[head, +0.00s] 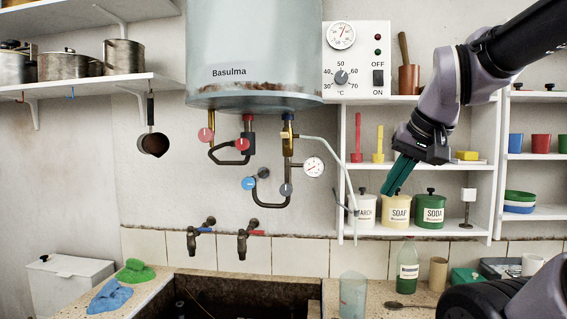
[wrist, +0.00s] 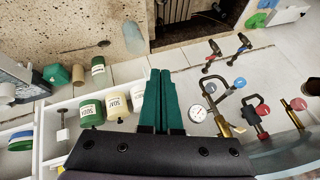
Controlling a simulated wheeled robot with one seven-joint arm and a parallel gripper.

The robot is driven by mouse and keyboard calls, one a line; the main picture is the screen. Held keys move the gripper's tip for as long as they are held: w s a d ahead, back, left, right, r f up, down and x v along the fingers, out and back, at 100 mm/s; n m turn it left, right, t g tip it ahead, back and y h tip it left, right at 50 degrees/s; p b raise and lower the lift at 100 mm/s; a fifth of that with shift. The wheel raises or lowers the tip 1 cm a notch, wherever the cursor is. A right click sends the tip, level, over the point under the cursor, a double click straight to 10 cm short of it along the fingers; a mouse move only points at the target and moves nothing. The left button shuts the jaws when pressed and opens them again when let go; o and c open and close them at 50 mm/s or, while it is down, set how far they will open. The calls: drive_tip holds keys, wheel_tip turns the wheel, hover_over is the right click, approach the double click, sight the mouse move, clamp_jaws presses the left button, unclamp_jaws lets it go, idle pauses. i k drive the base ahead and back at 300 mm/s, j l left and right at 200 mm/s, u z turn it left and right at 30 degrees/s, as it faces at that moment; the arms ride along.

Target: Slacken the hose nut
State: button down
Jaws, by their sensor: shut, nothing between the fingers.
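A brass fitting (head: 288,133) with a blue collar hangs under the boiler (head: 254,50). A thin pale hose (head: 328,150) leaves its side and bends down toward the shelf. The hose nut is too small to pick out with certainty. The brass pipe also shows in the wrist view (wrist: 223,126), right of the gauge (wrist: 198,113). My gripper (head: 387,192) has teal fingers pressed together and empty. It is in front of the shelf jars, right of the brass fitting and lower, apart from it. In the wrist view my gripper (wrist: 160,71) points toward the trough.
A round gauge (head: 313,167), a blue knob (head: 249,183) and red knobs (head: 242,144) crowd the pipework. Starch, soap (head: 397,208) and soda (head: 430,210) jars stand on the shelf close to my fingers. Taps (head: 242,243) project above the stone trough (head: 170,291).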

sight(286, 189)
drive_tip(key=j+z, duration=0.1)
drive_tip(key=j, duration=0.9)
drive_tip(key=j+z, duration=0.15)
drive_tip(key=j, duration=0.85)
drive_tip(key=k+j+z, duration=0.1)
drive_tip(key=j+z, duration=0.15)
drive_tip(key=z, duration=0.25)
